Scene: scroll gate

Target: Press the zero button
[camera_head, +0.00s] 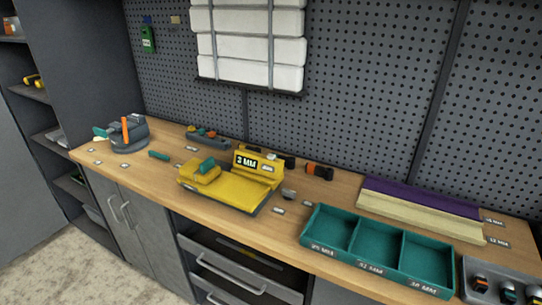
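A yellow device (240,190) sits on the middle of the wooden workbench. Its upright back block bears a dark display (246,161) that reads "3 MM". A small pale patch (267,168) shows on the same block, right of the display; it is too small to tell whether it is the zero button. A yellow block with a teal knob (207,165) is at the device's left end. Neither of my grippers is in view.
The workbench (330,187) also holds a teal three-compartment tray (352,236) at the front right, purple and cream boards (420,208) behind it, and a small grey round object (289,194) beside the device. A grey holder (127,133) stands at the left end. Pegboard rises behind.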

